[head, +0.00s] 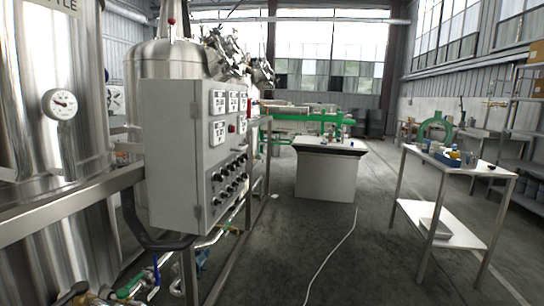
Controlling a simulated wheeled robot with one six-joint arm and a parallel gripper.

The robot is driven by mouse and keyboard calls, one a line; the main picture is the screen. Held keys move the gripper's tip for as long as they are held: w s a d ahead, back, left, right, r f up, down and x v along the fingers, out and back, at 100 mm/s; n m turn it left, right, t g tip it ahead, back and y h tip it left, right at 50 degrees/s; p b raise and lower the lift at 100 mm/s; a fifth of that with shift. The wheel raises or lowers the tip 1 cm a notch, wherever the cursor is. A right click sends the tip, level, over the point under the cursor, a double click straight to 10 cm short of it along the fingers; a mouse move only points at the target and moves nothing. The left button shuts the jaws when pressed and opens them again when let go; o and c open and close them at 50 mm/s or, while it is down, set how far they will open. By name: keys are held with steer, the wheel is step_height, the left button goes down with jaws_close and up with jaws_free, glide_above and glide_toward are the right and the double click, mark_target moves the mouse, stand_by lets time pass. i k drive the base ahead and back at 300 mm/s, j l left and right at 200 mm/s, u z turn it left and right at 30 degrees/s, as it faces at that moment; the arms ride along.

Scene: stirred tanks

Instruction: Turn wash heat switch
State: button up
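A grey control panel box (182,158) stands left of centre in the head view, with its switch face turned to the right. Several black rotary switches (229,184) sit in slanting rows on the lower half of that face. Their labels are too small to read, so I cannot tell which one is the wash heat switch or how it is set. White digital displays (219,103) and a small red button (231,128) sit above the switches. My gripper is not in view.
A steel tank with a round gauge (62,104) fills the left edge. Pipes and valves (150,278) lie low in front. A white counter (325,172) stands behind, and a steel table (462,168) at the right. The floor between is open, with a white cable (331,256).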

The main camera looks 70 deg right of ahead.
mark_target(216, 202)
steer(key=z, duration=1.55)
